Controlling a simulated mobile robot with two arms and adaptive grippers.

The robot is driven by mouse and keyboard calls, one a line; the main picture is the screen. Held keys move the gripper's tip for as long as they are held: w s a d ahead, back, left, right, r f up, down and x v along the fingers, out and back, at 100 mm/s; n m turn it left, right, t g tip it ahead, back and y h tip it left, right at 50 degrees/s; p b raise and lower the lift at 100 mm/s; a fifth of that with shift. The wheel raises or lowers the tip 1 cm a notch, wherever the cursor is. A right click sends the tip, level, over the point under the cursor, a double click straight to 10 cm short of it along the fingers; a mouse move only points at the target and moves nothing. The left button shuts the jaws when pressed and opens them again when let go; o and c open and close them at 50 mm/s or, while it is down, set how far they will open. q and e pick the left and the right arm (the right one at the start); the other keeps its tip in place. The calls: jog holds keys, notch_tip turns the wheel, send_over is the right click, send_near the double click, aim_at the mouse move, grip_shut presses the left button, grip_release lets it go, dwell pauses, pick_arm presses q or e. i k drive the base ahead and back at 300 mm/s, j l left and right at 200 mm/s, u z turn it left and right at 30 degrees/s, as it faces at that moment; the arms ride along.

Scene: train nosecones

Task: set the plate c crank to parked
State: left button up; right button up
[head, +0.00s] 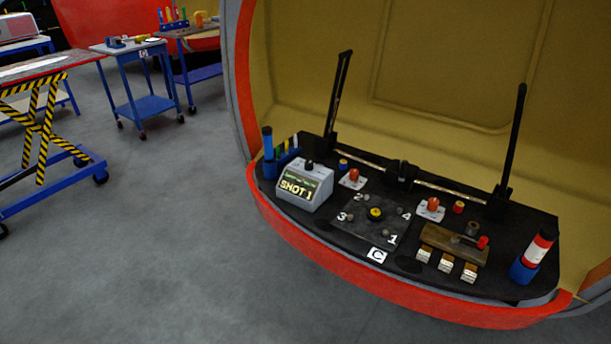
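The dark plate (357,232) with numbers 1 to 4 lies on the black bench top inside the red nosecone shell, beside a white "C" tag (377,255). A yellow-topped knob (375,213) sits at its middle, with several small grey knobs around it. To its right, a brown block (437,236) carries a dark lever with a red knob (482,242), pointing right; this looks like a crank. No marking for parked is readable. Neither of my grippers is in view.
Two tall black posts (340,98) (514,140) rise behind. A red-and-white cylinder (538,248) stands at the right end. A blue cart (143,85) and striped lift table (45,115) stand left; floor between is clear.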

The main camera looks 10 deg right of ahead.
aim_at(404, 164)
jog(key=i+j+z, duration=0.2)
jog(key=z, duration=0.15)
jog(key=i+j+z, duration=0.15)
jog(key=j+z, duration=0.2)
jog(key=i+j+z, duration=0.15)
jog(key=j+z, duration=0.2)
jog(key=i+j+z, duration=0.1)
jog(key=j+z, duration=0.25)
jog(key=i+l+u, duration=0.15)
jog(key=i+u, duration=0.15)
